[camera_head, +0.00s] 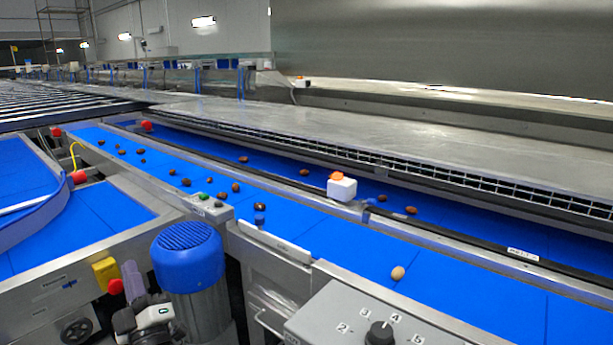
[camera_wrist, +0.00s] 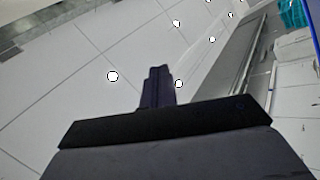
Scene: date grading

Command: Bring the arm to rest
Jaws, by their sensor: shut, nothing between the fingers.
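My gripper (camera_wrist: 157,86) shows in the wrist view, its dark fingers together and nothing between them. In the head view, a dark and white part that looks like my arm (camera_head: 145,322) is low at the left, beside the blue motor (camera_head: 188,262).
A blue conveyor belt (camera_head: 440,270) carries several brown dates and one pale date (camera_head: 398,273). A control panel with a dial (camera_head: 380,333) is at the front. A yellow and red stop button (camera_head: 107,274) is near my arm. Grey machine sides (camera_wrist: 240,70) stand right in the wrist view.

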